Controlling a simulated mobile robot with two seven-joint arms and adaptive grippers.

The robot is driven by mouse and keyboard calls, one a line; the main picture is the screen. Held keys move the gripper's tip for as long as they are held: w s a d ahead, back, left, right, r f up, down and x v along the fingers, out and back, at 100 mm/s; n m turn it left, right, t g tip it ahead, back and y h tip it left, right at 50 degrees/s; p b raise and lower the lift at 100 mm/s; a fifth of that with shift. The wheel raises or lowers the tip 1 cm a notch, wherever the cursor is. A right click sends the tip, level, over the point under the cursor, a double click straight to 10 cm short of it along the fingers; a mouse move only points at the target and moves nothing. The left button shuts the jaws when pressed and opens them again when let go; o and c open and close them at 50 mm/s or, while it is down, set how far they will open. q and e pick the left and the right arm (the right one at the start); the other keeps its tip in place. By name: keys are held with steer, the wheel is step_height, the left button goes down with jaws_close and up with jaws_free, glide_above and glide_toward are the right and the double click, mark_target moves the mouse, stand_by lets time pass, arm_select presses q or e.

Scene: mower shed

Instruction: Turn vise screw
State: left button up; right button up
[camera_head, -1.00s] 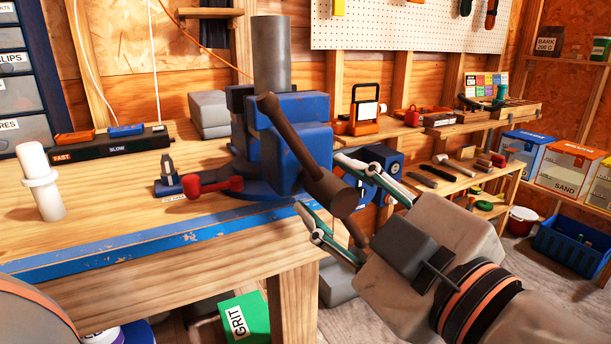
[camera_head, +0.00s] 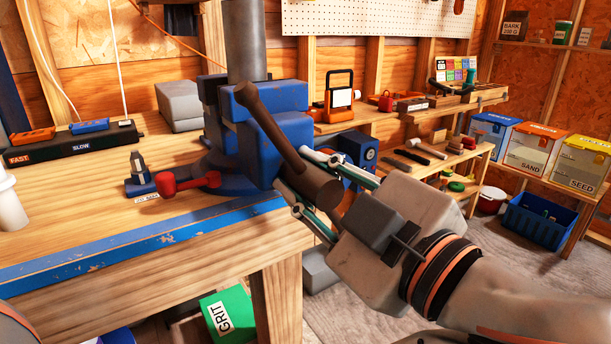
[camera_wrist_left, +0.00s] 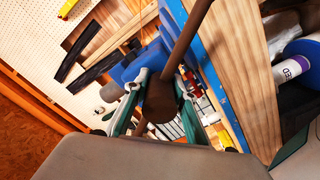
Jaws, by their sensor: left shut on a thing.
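The blue vise (camera_head: 265,125) stands on the wooden workbench (camera_head: 200,265). A brown handle bar (camera_head: 268,125) slants down from upper left to the round brown screw head (camera_head: 318,190) at the vise's front. My left gripper (camera_head: 302,178) is shut on the screw head, one finger on each side. The left wrist view shows the bar (camera_wrist_left: 187,40) rising from the screw head (camera_wrist_left: 160,100) between the two fingers. Part of the screw head is hidden by my gripper. My right gripper is out of view.
A red-handled lever (camera_head: 190,183) and a small dark part (camera_head: 138,172) are beside the vise. A black FAST/SLOW strip (camera_head: 72,143) lies at the bench's back left. A green GRIT box (camera_head: 229,313) is under the bench. Floor shows at right.

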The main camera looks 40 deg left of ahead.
arm_select(q)
steer(key=shift+m, duration=0.7)
steer(key=shift+m+b, duration=0.3)
steer(key=shift+m, duration=0.7)
steer(key=shift+s+m, duration=0.1)
steer(key=shift+m, duration=1.6)
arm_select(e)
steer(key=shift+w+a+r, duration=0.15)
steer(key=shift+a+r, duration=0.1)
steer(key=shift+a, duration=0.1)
arm_select(q)
steer(key=o, duration=1.1)
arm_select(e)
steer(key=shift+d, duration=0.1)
